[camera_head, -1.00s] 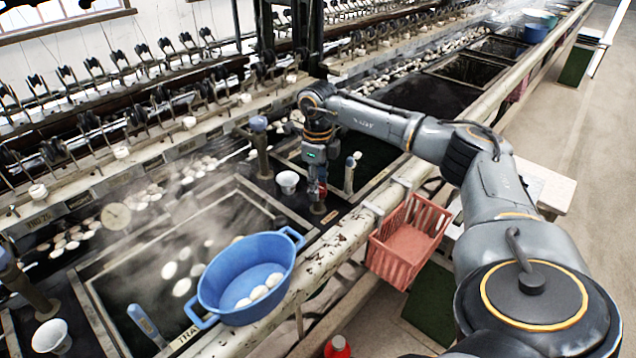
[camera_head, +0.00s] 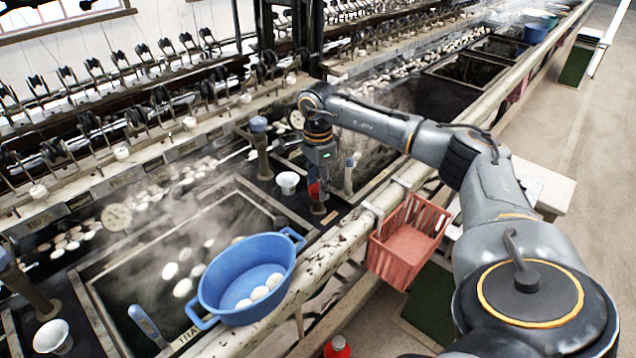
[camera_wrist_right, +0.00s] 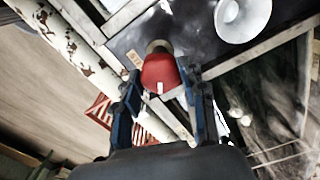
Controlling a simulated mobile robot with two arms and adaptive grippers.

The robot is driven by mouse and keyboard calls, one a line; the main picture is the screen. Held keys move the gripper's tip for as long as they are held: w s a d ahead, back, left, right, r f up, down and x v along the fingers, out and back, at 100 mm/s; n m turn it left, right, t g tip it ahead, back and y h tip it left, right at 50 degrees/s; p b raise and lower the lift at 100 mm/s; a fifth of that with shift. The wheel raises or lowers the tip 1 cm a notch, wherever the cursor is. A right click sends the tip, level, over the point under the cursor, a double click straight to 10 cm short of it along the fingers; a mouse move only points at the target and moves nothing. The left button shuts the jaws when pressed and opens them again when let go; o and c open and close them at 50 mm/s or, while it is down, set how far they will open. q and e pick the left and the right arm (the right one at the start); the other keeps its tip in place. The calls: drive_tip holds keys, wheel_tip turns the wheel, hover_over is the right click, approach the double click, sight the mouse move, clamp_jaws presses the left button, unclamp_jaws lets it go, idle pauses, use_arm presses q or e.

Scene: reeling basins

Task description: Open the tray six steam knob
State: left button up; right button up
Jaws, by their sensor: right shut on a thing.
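The red steam knob (camera_wrist_right: 160,72) sits on a short post at the basin edge, with a small white mark on its side. In the wrist view my right gripper (camera_wrist_right: 157,84) has its two blue-grey fingers on either side of the knob, shut on it. In the head view the gripper (camera_head: 318,180) points down over the knob (camera_head: 314,190), which is partly hidden by the fingers. My left gripper is not in view.
A blue tub (camera_head: 222,290) with white cocoons rests over the near basin. A red crate (camera_head: 408,245) hangs on the front rail. A white funnel-like cup (camera_head: 287,180) and grey-blue-topped posts (camera_head: 259,140) stand close to the gripper. Steam drifts over the basins.

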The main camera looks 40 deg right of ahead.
sight(318, 187)
drive_tip(key=n, duration=0.5)
drive_tip(key=shift+r+n, duration=0.1)
drive_tip(key=shift+n, duration=0.2)
idle(0.4)
drive_tip(key=o, duration=1.2)
drive_tip(key=shift+c, duration=0.2)
wheel_tip(318, 187, up, 12)
